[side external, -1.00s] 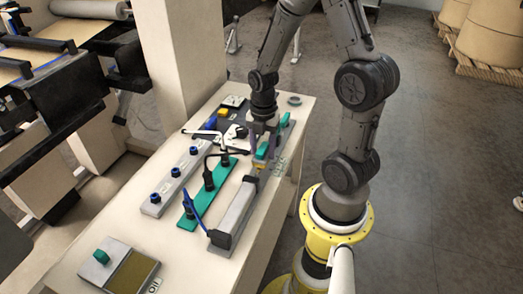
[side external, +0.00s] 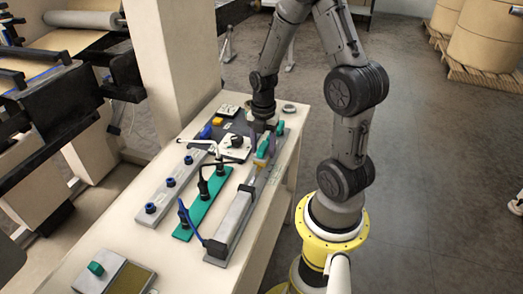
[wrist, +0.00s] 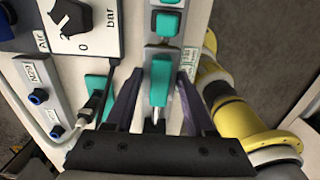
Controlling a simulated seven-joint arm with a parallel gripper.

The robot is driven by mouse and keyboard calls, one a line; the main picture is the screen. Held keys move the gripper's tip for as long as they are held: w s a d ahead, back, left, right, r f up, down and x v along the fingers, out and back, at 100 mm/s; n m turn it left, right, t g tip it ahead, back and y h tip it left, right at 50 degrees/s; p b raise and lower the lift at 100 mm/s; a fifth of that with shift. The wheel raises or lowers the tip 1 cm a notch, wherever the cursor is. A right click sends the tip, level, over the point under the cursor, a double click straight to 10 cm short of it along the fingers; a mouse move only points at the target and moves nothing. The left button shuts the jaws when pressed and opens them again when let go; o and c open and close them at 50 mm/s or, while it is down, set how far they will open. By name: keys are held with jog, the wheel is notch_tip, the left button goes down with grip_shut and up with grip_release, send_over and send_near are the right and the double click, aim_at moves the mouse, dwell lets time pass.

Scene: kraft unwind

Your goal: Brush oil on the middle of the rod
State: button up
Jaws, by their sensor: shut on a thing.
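My gripper (side external: 263,140) is low over the far part of the bench, shut on a teal-handled brush (wrist: 160,85). In the wrist view the handle stands between the two dark fingers, with a pale tapered part below it. In the side view a small yellowish tip shows under the gripper, by the rod. The rod (side external: 254,176) runs from the long grey cylinder (side external: 231,225) toward the gripper. The gripper hides part of the rod, and I cannot tell whether the bristles touch it. The tray with the olive pad (side external: 131,279) is at the near left.
A teal strip with black plugs (side external: 203,203) and a grey strip with blue knobs (side external: 170,183) lie left of the cylinder. A gauge panel (side external: 234,148) stands close to my gripper. Another teal block (side external: 280,127) is just right of it. The bench's near middle is clear.

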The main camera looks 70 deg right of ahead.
aim_at(264, 147)
jog(key=shift+s+f, duration=0.1)
jog(key=shift+r, duration=3.05)
jog(key=shift+a+f+m, duration=0.1)
jog(key=shift+a+m, duration=0.05)
jog(key=shift+m, duration=0.15)
jog(key=a, duration=0.7)
jog(key=shift+a+f, duration=0.2)
jog(key=shift+f, duration=2.15)
jog(key=shift+f, duration=0.5)
